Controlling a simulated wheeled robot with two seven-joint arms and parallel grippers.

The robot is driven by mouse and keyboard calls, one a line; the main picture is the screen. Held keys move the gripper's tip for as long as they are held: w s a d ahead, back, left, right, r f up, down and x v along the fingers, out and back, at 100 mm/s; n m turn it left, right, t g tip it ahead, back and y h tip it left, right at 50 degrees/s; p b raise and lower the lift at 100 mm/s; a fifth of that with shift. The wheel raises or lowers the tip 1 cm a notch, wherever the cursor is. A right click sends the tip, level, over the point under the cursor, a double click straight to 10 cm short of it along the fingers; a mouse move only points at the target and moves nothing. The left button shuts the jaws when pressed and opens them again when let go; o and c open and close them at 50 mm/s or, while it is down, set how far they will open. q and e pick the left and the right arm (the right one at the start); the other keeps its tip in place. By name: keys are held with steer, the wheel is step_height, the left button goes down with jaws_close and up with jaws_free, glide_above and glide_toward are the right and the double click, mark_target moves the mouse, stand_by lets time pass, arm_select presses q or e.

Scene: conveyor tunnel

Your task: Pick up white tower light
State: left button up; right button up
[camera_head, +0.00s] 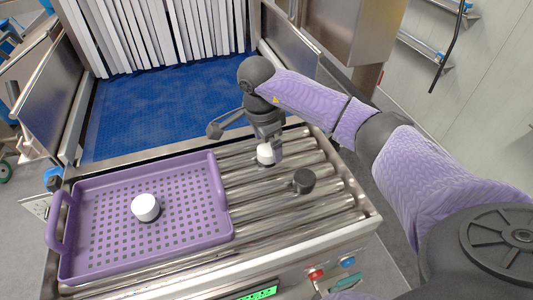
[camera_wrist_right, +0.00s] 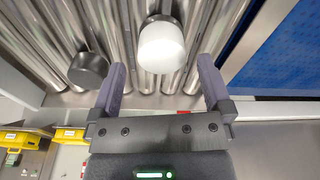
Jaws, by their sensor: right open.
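A white tower light (camera_head: 267,153) stands on the steel rollers, right of the purple tray. It also shows in the right wrist view (camera_wrist_right: 161,47), with a dark base behind its white cap. My right gripper (camera_head: 268,140) is over and beside it in the head view. In the right wrist view the gripper (camera_wrist_right: 161,85) is open, its two purple fingers apart, with the white light ahead of the gap between them. Whether the fingers touch it cannot be told. My left gripper is not in view.
A purple perforated tray (camera_head: 100,180) lies on the rollers at left and holds another white round piece (camera_head: 145,207). A dark round piece (camera_head: 304,181) stands on the rollers near the light. The blue belt (camera_head: 165,103) and white strip curtain (camera_head: 150,35) are behind.

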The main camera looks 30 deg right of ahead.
mark_target(267, 149)
step_height(267, 149, down, 3)
steer(key=shift+w+d+f, duration=0.1)
steer(key=shift+f, duration=0.1)
steer(key=c, duration=1.2)
step_height(267, 149, up, 10)
steer(key=shift+r, duration=0.1)
steer(key=shift+c, duration=0.2)
steer(key=o, duration=0.6)
jaws_close()
